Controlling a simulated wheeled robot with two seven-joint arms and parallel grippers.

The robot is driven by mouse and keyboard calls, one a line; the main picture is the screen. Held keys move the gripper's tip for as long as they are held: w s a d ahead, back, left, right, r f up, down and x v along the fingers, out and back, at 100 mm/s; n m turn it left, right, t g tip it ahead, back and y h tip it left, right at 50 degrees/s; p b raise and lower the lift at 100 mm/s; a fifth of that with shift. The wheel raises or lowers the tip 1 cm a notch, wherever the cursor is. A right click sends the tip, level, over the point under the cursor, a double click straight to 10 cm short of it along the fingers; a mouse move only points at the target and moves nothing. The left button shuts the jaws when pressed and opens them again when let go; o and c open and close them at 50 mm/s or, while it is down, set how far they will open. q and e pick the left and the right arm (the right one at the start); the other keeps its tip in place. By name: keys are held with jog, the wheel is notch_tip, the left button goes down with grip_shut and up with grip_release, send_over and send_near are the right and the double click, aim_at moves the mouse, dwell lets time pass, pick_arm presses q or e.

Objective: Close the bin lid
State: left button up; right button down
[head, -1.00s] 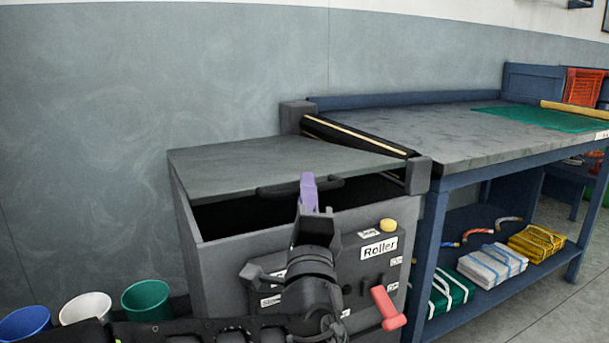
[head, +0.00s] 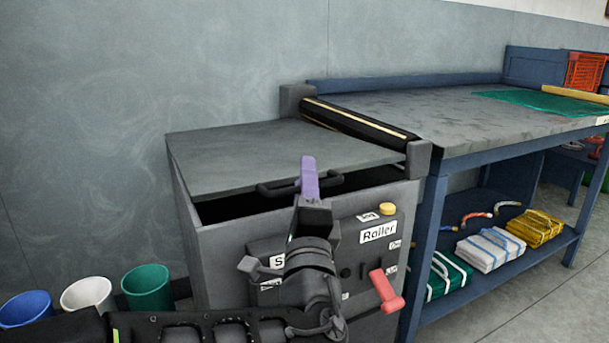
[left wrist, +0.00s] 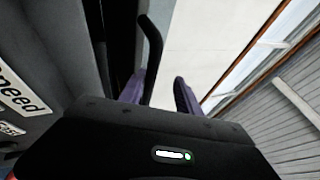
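The grey bin (head: 215,255) stands left of the workbench. Its flat grey lid (head: 265,155) is partly open, with a dark gap under its front edge. A black bar handle (head: 275,188) runs along that edge and also shows in the left wrist view (left wrist: 153,45). My left gripper (head: 309,172), with purple fingers, is at the middle of the handle. In the left wrist view its fingers (left wrist: 162,92) stand apart, with the handle beside the left finger; contact is not clear. My right gripper is not in view.
The bin's front has a panel with a Roller label (head: 378,232), a yellow button (head: 387,208) and a red lever (head: 386,291). A black roller (head: 360,125) lies between bin and workbench (head: 450,110).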

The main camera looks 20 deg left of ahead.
pick_arm(q)
jog(key=v, duration=0.6)
jog(key=shift+s+d, duration=0.2)
jog(key=shift+s, duration=0.1)
